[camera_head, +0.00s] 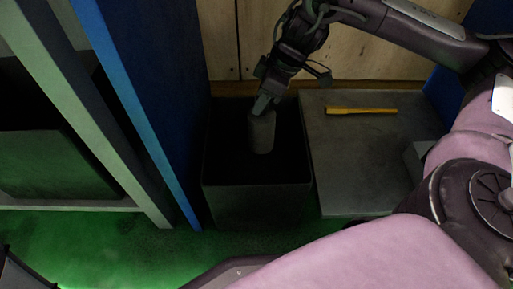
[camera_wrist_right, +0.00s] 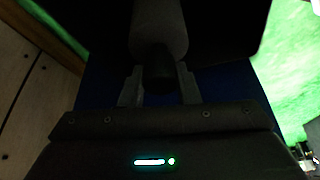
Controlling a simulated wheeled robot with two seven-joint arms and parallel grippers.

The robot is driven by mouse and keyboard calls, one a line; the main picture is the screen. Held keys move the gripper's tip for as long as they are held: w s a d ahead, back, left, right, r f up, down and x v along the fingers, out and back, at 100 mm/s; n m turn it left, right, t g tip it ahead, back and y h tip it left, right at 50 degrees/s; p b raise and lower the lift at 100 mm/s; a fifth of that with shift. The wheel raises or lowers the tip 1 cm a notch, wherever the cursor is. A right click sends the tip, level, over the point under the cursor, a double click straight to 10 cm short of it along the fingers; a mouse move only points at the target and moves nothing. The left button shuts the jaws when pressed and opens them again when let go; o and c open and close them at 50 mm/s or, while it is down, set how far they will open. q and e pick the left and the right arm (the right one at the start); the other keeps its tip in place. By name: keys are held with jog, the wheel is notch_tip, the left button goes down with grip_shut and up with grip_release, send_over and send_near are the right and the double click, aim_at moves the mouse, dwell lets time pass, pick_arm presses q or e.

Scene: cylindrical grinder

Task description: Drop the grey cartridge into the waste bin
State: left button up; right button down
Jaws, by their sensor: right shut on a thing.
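The grey cartridge (camera_head: 262,134) hangs roughly upright at the opening of the dark waste bin (camera_head: 258,197) in the head view. My right gripper (camera_head: 262,106) comes from above and is shut on the cartridge's upper end. In the right wrist view the cartridge (camera_wrist_right: 158,32) extends away from the two fingers, with its narrow dark end between them. The bin's inside is too dark to show its contents or how deep the cartridge hangs. My left gripper is not in view.
A grey low table (camera_head: 352,165) stands against the bin's right side, with a yellow bar-shaped tool (camera_head: 361,111) on it. A blue post (camera_head: 140,105) rises close to the bin's left. A wooden wall (camera_head: 350,55) is behind. Green floor (camera_head: 95,245) shows in front.

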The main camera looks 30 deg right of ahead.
jog(key=shift+f, duration=0.2)
jog(key=c, duration=1)
grip_release()
jog(key=p+v, duration=0.5)
jog(key=v, duration=0.2)
jog(key=shift+r, duration=0.4)
jog(key=shift+s+d, duration=0.1)
